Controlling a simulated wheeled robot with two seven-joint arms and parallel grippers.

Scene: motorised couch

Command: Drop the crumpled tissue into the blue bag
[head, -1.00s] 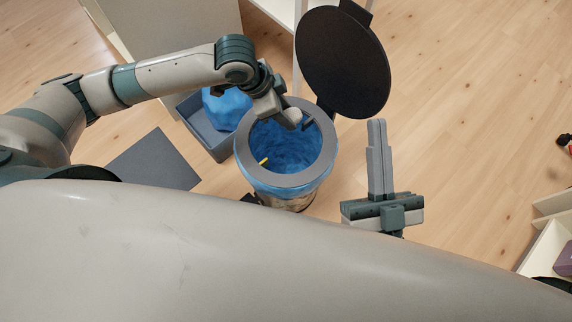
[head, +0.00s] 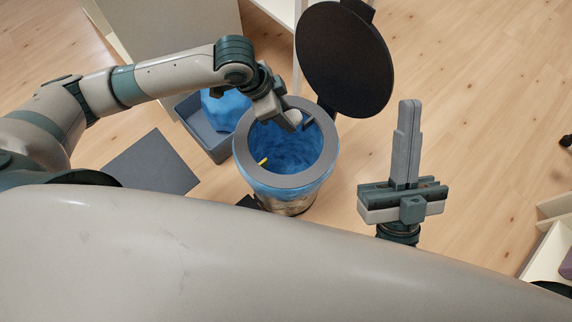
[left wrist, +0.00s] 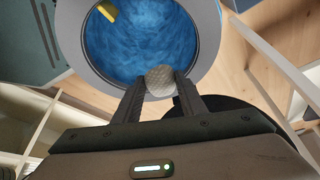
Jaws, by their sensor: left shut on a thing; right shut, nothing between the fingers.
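The blue bag (head: 290,152) lines an open round bin with a grey rim (head: 245,160). It fills most of the upper left wrist view (left wrist: 150,40). My left gripper (head: 292,119) is at the bin's far rim. It is shut on the crumpled tissue (left wrist: 160,79), a small pale grey wad between its fingertips. In the left wrist view the tissue overlaps the near edge of the bin's opening. Its height above the rim is hard to judge. My right gripper (head: 409,103) is shut and empty, right of the bin and apart from it.
The bin's round black lid (head: 343,60) stands raised behind it. A yellow piece (head: 263,161) shows at the opening's left inner edge. A grey box (head: 205,138) holding another blue item (head: 225,108) stands left of the bin. Bare wood floor (head: 470,130) lies to the right.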

